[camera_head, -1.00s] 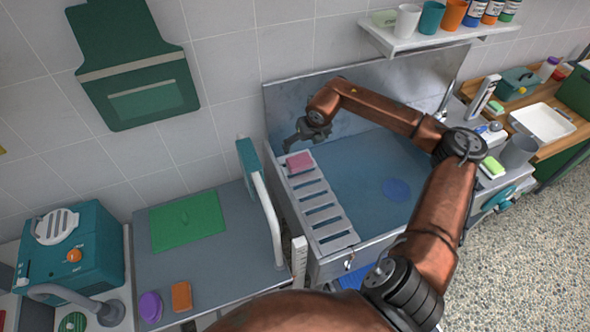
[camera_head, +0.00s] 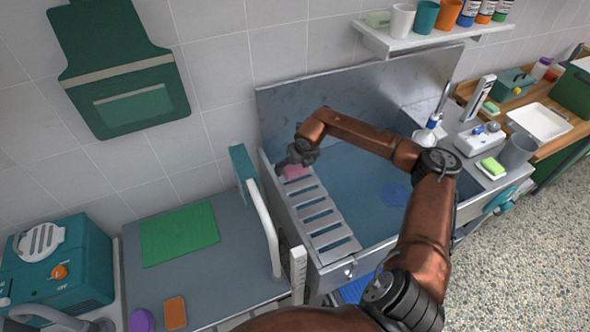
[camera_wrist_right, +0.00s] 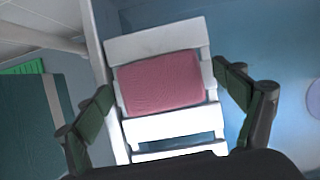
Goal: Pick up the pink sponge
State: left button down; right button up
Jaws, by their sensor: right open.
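The pink sponge (camera_head: 295,172) lies on the slatted rack (camera_head: 325,222) at the left side of the sink basin. In the right wrist view the sponge (camera_wrist_right: 160,82) lies flat on the white slats (camera_wrist_right: 155,42), between the two spread fingers. My right gripper (camera_head: 284,166) is open, just above and beside the sponge in the head view; it partly covers the sponge's far side. In the wrist view its fingers (camera_wrist_right: 168,98) stand apart on either side with nothing held between them. My left gripper is not in view.
The sink basin (camera_head: 370,207) is open to the right of the rack. A white rail with a teal end (camera_head: 243,165) rises left of the rack. A grey counter with a green mat (camera_head: 180,233), an orange sponge (camera_head: 175,312) and a purple item (camera_head: 142,320) lies further left.

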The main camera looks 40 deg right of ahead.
jog(key=shift+w+f, duration=0.1)
jog(key=shift+f, duration=0.1)
jog(key=shift+r, duration=0.1)
jog(key=c, duration=1)
jog(key=shift+r, duration=0.1)
jog(key=shift+r, duration=0.2)
notch_tip(320, 180, up, 3)
jog(key=shift+a+r, duration=0.1)
jog(key=shift+s+a+r, duration=1.5)
jog(key=shift+s+r, duration=0.05)
jog(key=shift+s, duration=0.25)
jog(key=shift+s+a+r, duration=1.45)
jog(key=shift+s+r, duration=0.05)
jog(key=shift+s, duration=0.25)
jog(key=shift+s+a+r, duration=1.5)
jog(key=shift+s+r, duration=0.05)
jog(key=shift+s, duration=0.25)
